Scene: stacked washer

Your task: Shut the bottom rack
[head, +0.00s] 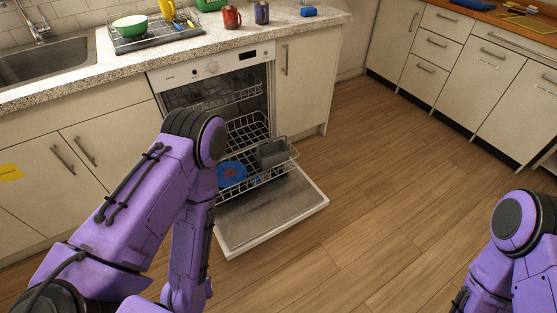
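The dishwasher (212,68) stands under the counter with its door (270,212) folded down flat above the floor. The bottom rack (285,165) is a wire basket pulled out over the open door. It holds a blue plate (232,173) and a grey cutlery basket (272,152). An upper rack (235,92) sits inside the machine. My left arm stands in front of the left part of the dishwasher and hides part of the rack; its gripper is not visible. My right arm shows at the lower right edge, and its gripper is not visible either.
A sink (45,62) and a dish drainer (155,38) with a green bowl (130,22) are on the counter. The wooden floor (390,190) right of the door is clear.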

